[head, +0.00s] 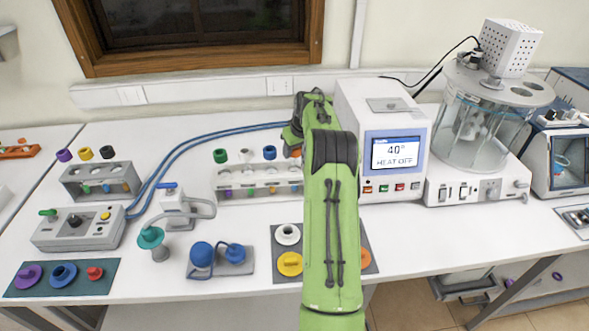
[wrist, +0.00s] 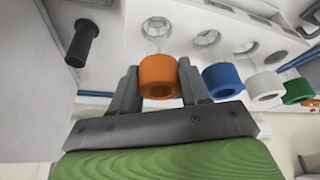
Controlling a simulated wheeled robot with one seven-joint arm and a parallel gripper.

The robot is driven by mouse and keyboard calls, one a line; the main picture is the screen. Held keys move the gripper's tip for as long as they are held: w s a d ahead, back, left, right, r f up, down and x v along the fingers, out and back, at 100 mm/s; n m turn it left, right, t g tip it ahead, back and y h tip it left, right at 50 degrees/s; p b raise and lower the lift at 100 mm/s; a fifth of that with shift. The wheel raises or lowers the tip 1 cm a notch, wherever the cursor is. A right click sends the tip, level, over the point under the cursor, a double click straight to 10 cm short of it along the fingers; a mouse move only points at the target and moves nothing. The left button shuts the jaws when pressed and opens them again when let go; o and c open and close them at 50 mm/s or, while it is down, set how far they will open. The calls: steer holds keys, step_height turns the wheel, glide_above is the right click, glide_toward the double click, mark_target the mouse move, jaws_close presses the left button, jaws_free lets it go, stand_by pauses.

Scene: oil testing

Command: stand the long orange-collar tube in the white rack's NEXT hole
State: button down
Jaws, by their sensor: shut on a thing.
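My gripper (wrist: 158,70) is shut on the orange-collar tube (wrist: 158,85), with one finger on each side of the collar in the wrist view. In the head view my arm hides the gripper, and only a bit of the orange collar (head: 294,152) shows at its left edge. The tube's lower end is hidden.
Blue (wrist: 222,79), white (wrist: 264,88) and green (wrist: 297,91) collars line up beside the orange one. The heater box (head: 385,140) stands close right of my arm. A grey rack (head: 100,182) is at left. Blue hoses (head: 185,145) cross the bench.

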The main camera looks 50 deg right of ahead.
steer(key=shift+f, duration=0.25)
steer(key=shift+c, duration=2.4)
jaws_free()
steer(key=shift+r, duration=0.15)
steer(key=v, duration=1.5)
steer(key=shift+s+r+p, duration=0.2)
steer(key=shift+r+p, duration=0.05)
steer(key=shift+p, duration=0.05)
